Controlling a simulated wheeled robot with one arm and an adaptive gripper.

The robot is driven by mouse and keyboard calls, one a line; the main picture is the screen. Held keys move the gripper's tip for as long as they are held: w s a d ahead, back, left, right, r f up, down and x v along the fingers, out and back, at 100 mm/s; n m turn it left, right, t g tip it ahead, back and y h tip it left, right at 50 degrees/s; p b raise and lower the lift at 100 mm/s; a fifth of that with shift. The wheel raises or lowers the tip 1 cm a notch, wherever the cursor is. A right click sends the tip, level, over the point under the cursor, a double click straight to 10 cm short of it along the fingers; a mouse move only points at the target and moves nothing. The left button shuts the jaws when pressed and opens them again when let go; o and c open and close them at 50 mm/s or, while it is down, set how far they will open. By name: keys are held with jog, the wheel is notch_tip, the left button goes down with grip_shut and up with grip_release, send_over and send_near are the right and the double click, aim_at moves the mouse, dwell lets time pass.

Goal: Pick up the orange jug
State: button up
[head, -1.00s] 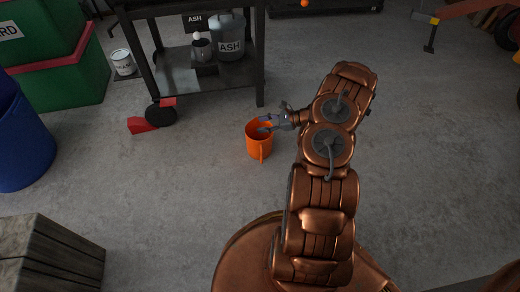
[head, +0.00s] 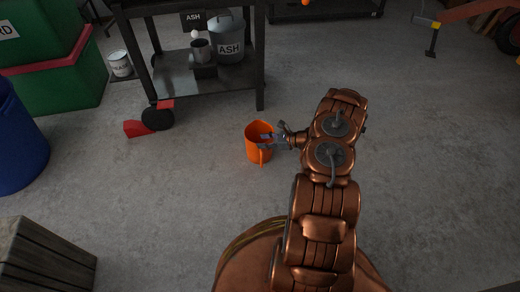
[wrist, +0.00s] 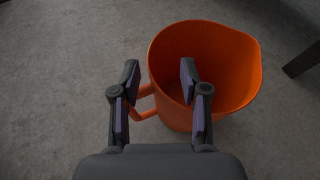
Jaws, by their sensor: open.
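The orange jug (head: 257,154) stands upright on the concrete floor, its open mouth up and its handle toward me in the head view. In the wrist view the jug (wrist: 228,75) fills the upper middle, with its handle (wrist: 145,103) on its left side. My gripper (head: 264,141) is at the jug's right rim in the head view. In the wrist view my gripper (wrist: 158,75) is open: the right finger overlaps the jug's mouth, the left finger is outside the wall, and the handle shows between them. I cannot tell whether either finger touches the jug.
A dark metal cart (head: 190,88) with an ash bucket (head: 227,42) stands behind the jug. A red wedge (head: 137,128) lies by its wheel. A blue barrel (head: 18,145) and a wooden crate (head: 45,262) are at left. The floor around the jug is clear.

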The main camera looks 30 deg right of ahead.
aim_at(249, 142)
jog(key=b+x, duration=0.1)
jog(key=x, duration=0.1)
jog(key=b+x, duration=0.1)
jog(key=x, duration=0.1)
jog(key=shift+a+f+b, duration=0.3)
jog(key=shift+w+a, duration=0.2)
jog(key=shift+w, duration=0.1)
jog(key=shift+c, duration=0.5)
grip_shut()
